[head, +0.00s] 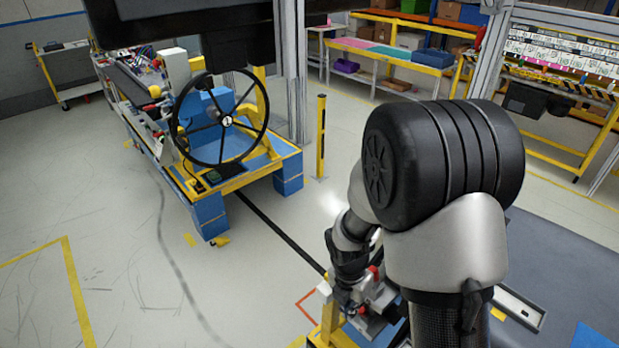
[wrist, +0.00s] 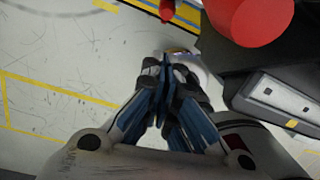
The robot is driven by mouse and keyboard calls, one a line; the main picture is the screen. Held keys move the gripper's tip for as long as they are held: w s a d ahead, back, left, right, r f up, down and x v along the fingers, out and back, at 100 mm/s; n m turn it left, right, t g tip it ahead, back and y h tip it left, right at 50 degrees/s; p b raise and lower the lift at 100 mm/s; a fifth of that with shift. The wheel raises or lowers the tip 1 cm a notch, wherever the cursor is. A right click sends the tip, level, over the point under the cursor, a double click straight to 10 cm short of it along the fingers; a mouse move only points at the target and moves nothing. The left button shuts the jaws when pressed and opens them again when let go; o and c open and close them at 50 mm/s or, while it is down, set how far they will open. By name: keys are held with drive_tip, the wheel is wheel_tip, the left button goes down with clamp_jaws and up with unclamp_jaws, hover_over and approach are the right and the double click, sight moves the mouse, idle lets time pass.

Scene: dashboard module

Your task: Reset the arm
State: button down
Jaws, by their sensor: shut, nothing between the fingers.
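My arm rises on the right side of the head view, with a large black joint and grey links. My gripper sits low in the head view, mostly hidden behind the arm. In the wrist view my gripper (wrist: 166,88) is shut and empty, with its blue-padded fingers together. Its fingertips point over the pale floor, close to a dark fixture at the right. The dashboard module cart (head: 215,185) with a black steering wheel (head: 221,119) stands at the left of the head view, well apart from the arm.
A red cylinder (wrist: 248,22) is close to the right of the fingers in the wrist view. A yellow post (head: 321,137) stands mid-floor. Shelves and a yellow-edged bench (head: 390,56) are at the back. The floor at the left (head: 110,215) is clear.

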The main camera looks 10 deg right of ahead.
drive_tip(key=s+r+m+t+b, duration=0.1)
drive_tip(key=s+r+m+b, duration=0.15)
drive_tip(key=r+m, duration=0.45)
drive_tip(key=s+r+m+t+b, duration=0.1)
drive_tip(key=s+r+m+b, duration=0.15)
drive_tip(key=r+m, duration=0.45)
drive_tip(key=s+r+m+t+y+b, duration=0.1)
drive_tip(key=s+r+m+t+b, duration=0.1)
drive_tip(key=s+m, duration=1)
wheel_tip(320, 180, up, 2)
drive_tip(key=shift+a+r+m+t+b, duration=0.2)
drive_tip(key=shift+a+m+t+b, duration=0.1)
drive_tip(key=shift+m+b, duration=0.35)
